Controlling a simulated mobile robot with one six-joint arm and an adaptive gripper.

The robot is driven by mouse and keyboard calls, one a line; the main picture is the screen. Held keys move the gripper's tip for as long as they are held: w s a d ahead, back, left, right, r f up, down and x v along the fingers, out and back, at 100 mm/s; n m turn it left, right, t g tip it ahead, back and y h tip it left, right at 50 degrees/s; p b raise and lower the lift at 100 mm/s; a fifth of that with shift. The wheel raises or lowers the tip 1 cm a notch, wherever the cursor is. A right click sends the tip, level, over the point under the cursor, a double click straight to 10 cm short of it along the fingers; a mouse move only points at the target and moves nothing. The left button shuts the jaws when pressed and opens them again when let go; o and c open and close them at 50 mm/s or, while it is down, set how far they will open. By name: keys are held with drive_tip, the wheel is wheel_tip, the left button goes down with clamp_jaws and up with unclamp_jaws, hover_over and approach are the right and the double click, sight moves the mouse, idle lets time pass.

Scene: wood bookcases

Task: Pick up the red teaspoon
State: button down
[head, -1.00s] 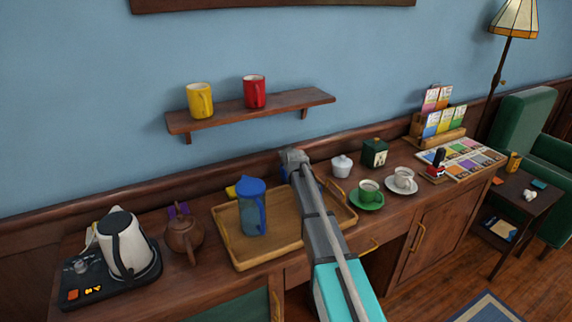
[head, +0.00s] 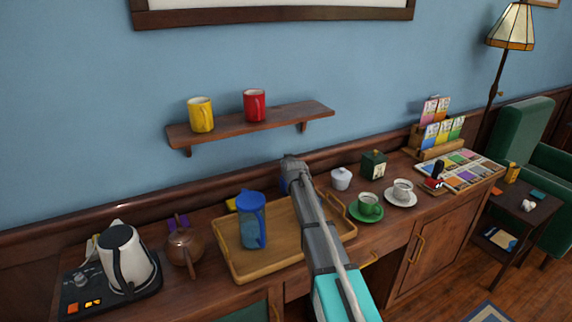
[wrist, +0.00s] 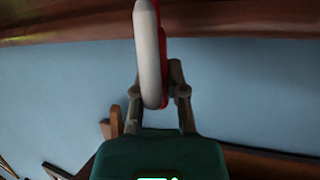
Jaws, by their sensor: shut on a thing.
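My gripper (wrist: 160,92) is shut on a red thing in the wrist view, which I take to be the red teaspoon (wrist: 164,45). It shows as a narrow red strip beside a long pale grey rounded piece that rises between the fingers. The pale piece covers much of it, so its full shape is hidden. In the head view my gripper's end (head: 293,167) is above the back edge of the wooden tray (head: 281,263), below the wall shelf. Its fingers and what they hold cannot be made out there.
A blue pitcher (head: 252,222) stands in the tray. A brown teapot (head: 184,248) and kettle (head: 121,255) are at left. A white lidded pot (head: 341,179), green cup (head: 369,204) and white cup (head: 402,190) are at right. The wall shelf (head: 249,123) holds two mugs.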

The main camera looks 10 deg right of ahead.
drive_tip(key=shift+r+p, duration=4)
drive_tip(key=shift+r, duration=0.3)
